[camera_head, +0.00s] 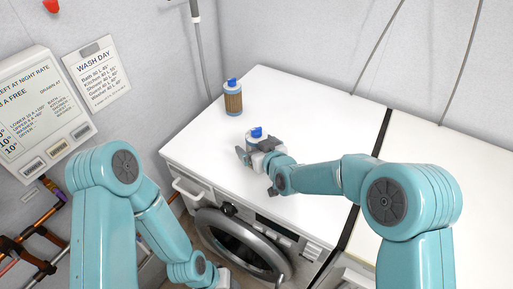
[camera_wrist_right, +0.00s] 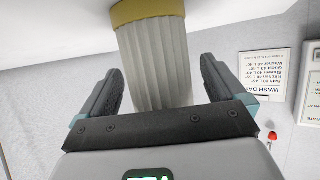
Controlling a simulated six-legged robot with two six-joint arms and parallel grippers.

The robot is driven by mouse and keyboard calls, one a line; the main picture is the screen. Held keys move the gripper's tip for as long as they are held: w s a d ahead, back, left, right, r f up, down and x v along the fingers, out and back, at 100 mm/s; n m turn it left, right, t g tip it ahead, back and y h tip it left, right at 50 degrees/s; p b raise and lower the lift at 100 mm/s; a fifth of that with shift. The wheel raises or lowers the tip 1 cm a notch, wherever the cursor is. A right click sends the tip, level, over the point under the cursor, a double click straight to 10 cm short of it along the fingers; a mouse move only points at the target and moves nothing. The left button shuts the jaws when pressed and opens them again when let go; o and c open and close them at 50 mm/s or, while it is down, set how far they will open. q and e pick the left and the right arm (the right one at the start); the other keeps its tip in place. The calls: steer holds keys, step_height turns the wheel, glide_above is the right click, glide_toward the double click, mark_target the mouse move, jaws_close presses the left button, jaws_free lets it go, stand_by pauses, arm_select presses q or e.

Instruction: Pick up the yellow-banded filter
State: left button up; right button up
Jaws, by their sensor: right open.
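The yellow-banded filter (camera_wrist_right: 160,60) fills the middle of the right wrist view, with pale pleats and a yellow band at the top of the picture. My right gripper (camera_wrist_right: 161,82) is open, with one dark finger on each side of the pleats and a gap visible beside them. In the head view my right gripper (camera_head: 256,156) is over the white worktop and hides most of a filter there. Only that filter's blue top (camera_head: 256,132) and a little of its body show. My left arm hangs low in the head view; its fingers are not visible.
A second filter (camera_head: 233,102), with brown pleats and a blue top, stands upright farther back on the white worktop (camera_head: 300,100). A washing machine (camera_head: 243,245) is below the front edge. A dark seam (camera_head: 381,134) crosses the worktop at the right.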

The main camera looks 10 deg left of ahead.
mark_target(257, 128)
steer(key=c, duration=1)
steer(key=shift+r, duration=0.15)
step_height(257, 128, up, 11)
steer(key=shift+f+b, duration=0.2)
steer(key=shift+b, duration=0.25)
step_height(257, 128, up, 10)
steer(key=p, duration=0.4)
steer(key=shift+f, duration=0.25)
